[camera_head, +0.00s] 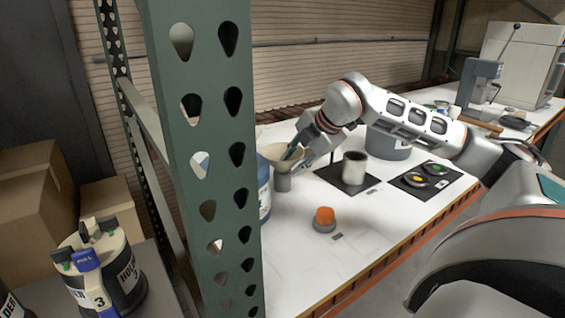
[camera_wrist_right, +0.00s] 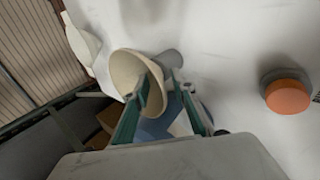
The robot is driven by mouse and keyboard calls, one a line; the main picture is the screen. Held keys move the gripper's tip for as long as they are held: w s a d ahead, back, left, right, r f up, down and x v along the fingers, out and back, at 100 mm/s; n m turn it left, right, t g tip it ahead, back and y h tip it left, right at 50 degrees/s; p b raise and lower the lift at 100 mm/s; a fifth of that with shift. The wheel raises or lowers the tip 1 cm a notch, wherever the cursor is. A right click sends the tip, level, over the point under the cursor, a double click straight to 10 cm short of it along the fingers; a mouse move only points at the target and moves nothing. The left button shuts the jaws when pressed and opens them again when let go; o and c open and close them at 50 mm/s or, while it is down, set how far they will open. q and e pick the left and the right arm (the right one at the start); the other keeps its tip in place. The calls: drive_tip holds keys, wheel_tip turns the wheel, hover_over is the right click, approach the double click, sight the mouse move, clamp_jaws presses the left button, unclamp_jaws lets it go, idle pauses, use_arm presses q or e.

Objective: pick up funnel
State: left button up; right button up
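In the right wrist view, the funnel (camera_wrist_right: 124,72) lies just ahead of my right gripper (camera_wrist_right: 162,76). That gripper is open; one green finger reaches over the funnel's mouth and the other is beyond its wall, near the grey part. Firm contact cannot be seen. In the head view, my right gripper (camera_head: 291,153) is at the funnel's right side. My left gripper is not in view.
An orange-topped knob (camera_head: 324,217) stands on the table in front. A green rack post (camera_head: 205,150) and a blue-white container (camera_head: 264,190) stand close left.

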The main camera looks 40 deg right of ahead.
drive_tip(key=shift+w+f, duration=0.2)
drive_tip(key=shift+f, duration=0.05)
clamp_jaws()
wheel_tip(320, 180, up, 19)
drive_tip(key=p, duration=0.5)
drive_tip(key=s+d+r+m+h+p, duration=0.1)
drive_tip(key=s+d+r, duration=0.3)
drive_tip(key=d, duration=0.4)
drive_tip(key=s+d+r+m+h+p, duration=0.1)
drive_tip(key=s+d+r+m+p, duration=0.2)
drive_tip(key=s+d, duration=0.4)
drive_tip(key=shift+d+r+g+h+p, duration=0.3)
drive_tip(key=shift+d+r+h+p, duration=0.15)
drive_tip(key=shift+d+p, duration=0.55)
drive_tip(key=shift+d, duration=0.15)
